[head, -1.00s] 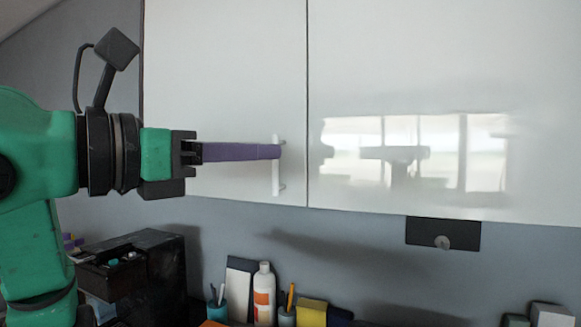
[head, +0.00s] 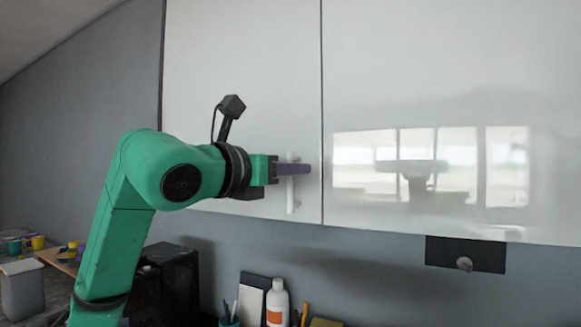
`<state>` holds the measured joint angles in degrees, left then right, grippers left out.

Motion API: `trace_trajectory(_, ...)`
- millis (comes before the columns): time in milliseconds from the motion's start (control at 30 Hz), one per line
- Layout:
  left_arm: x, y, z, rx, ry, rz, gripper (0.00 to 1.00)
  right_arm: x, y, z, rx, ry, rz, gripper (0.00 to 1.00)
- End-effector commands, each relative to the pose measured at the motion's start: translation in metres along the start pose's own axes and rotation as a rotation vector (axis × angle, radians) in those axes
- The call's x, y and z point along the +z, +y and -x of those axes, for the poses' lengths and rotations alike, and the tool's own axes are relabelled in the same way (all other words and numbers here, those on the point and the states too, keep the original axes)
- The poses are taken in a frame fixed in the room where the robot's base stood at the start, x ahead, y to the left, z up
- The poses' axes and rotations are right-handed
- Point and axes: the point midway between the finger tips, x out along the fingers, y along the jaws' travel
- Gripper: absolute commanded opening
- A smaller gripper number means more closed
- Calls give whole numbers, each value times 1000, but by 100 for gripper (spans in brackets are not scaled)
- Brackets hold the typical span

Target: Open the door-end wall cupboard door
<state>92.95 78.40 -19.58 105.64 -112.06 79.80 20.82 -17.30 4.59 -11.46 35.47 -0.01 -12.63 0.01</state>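The wall cupboard's left door (head: 240,80) is a glossy white panel. It looks flush with the right door (head: 450,60) along a thin dark seam, so it appears shut. Its white vertical bar handle (head: 291,198) sits near its lower right corner. My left gripper (head: 294,169) is at this handle; its purple finger crosses in front of the upper part of the bar. The second finger is hidden, so I cannot tell whether the gripper is closed on the bar. My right gripper is out of view.
Below the cupboard stand a white bottle (head: 277,303), a dark-covered book or board (head: 254,298) and a pen cup (head: 229,322). A black box (head: 172,280) is behind my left arm. A dark plate with a knob (head: 465,254) is on the wall at right.

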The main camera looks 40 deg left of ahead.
Motion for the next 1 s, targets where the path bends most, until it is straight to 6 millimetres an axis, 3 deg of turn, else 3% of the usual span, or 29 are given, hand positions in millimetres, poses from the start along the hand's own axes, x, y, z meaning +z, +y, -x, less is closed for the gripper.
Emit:
trace_trajectory(100, 0, 0, 0, 0, 0, 0, 27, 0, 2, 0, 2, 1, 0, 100)
trace_trajectory(200, 0, 0, 0, 0, 0, 0, 0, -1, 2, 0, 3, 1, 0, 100)
trace_trajectory(1000, 0, 0, 1, 0, 1, 0, 0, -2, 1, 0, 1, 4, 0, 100)
